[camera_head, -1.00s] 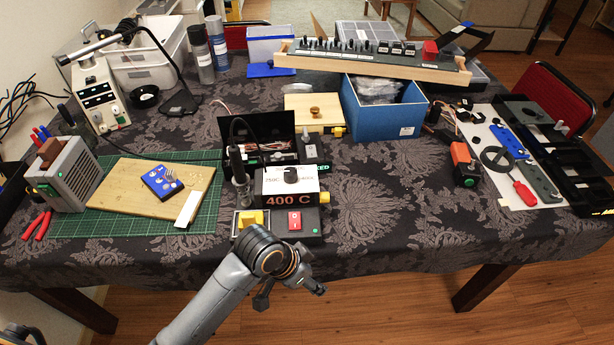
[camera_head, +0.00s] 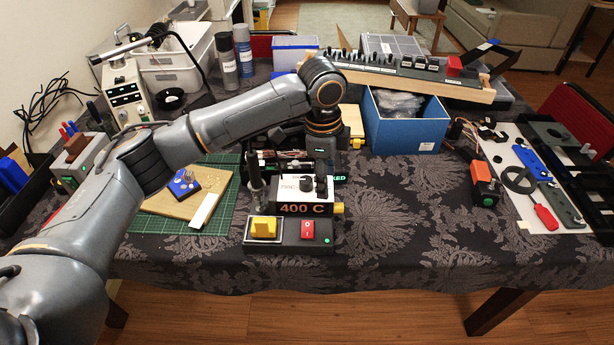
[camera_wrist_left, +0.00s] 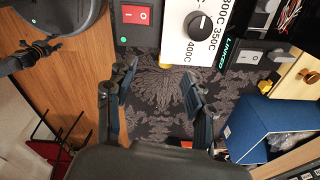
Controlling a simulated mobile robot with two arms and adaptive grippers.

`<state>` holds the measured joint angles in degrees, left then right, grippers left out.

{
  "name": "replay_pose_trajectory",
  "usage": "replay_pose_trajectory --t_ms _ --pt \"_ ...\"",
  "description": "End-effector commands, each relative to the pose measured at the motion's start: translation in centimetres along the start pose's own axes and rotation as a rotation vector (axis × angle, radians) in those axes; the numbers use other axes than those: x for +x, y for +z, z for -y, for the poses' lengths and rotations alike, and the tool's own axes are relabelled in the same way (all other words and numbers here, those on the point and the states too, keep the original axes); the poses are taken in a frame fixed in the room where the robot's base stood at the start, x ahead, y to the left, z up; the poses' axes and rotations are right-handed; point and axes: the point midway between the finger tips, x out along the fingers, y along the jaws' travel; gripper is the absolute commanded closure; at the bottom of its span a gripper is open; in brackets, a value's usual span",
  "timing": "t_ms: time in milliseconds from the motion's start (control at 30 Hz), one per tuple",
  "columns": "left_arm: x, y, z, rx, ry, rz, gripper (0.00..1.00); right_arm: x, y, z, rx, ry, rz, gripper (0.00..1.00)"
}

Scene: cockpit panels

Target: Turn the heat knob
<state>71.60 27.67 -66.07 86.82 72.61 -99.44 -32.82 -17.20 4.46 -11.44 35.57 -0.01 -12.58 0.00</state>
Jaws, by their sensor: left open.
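The heat knob (camera_wrist_left: 201,25) is a round black dial with a white line on the white-topped "400 C" box (camera_head: 296,209). In the wrist view, printed temperatures such as 350C and 400C surround it. In the head view, the knob (camera_head: 307,184) shows on the box top, close below my left wrist. My left gripper (camera_wrist_left: 157,70) is open and empty, with dark cloth between its fingers. The knob lies ahead of the fingertips, nearer the right finger, not between them. In the head view my left gripper (camera_head: 326,155) points down behind the box, its fingertips unclear. My right gripper is not in view.
A soldering iron (camera_head: 256,180) stands upright at the box's left. A blue box (camera_head: 405,128) stands at the back right. The cloth right of the station is clear.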

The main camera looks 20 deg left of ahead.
Motion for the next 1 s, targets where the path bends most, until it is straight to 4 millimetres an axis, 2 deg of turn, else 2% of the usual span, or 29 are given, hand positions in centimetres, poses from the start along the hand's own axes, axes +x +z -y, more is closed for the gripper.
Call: replay_pose_trajectory --t_ms 33,200,367,467,567,1000 --pt "-2.3 1.2 1.3 -0.005 -0.011 0.023 0.46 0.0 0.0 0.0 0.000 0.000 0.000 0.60" --pt "-7.2 3.8 3.0 -0.015 -0.004 0.058 0.46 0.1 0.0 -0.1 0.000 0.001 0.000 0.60" --pt "-9.0 4.8 3.5 -0.020 -0.001 0.064 0.46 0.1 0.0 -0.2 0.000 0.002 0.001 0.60" --pt "-8.5 4.9 3.5 -0.021 0.002 0.066 0.46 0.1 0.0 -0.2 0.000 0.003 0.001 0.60" --pt "-7.1 5.0 3.5 -0.021 0.002 0.065 0.46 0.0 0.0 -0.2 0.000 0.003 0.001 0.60" --pt "1.8 5.5 3.5 -0.020 0.000 0.065 0.46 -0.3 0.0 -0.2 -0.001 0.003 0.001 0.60"
